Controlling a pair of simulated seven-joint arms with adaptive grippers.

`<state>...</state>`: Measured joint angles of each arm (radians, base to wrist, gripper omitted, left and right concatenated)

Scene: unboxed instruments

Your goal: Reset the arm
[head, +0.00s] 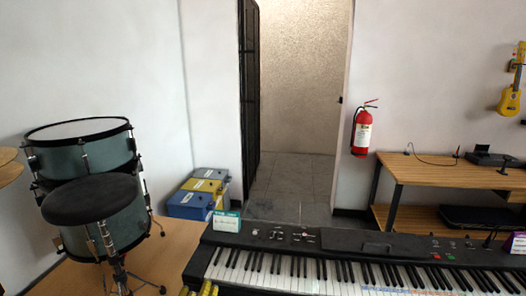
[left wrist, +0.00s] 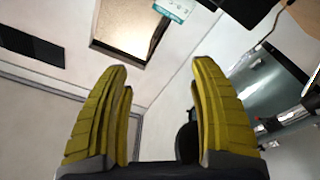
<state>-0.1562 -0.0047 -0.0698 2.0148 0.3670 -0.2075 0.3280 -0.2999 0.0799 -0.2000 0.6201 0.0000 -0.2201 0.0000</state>
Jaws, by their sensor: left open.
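My left gripper (head: 205,289) shows only as yellow fingertips at the bottom edge of the head view, in front of the keyboard's left end. In the left wrist view its two yellow ribbed fingers (left wrist: 158,68) stand wide apart with nothing between them. The electronic keyboard (head: 340,268) lies across the bottom of the head view. A small teal and white box (head: 227,222) stands on its left end, and part of this box also shows at the top of the left wrist view (left wrist: 176,9). My right gripper is not in view.
A drum set (head: 85,155) with a round black stool (head: 90,199) stands at the left. Stacked blue and yellow cases (head: 204,187) sit by an open doorway (head: 298,110). A red extinguisher (head: 362,132) hangs on the wall. A wooden desk (head: 440,173) and a yellow ukulele (head: 511,98) are at right.

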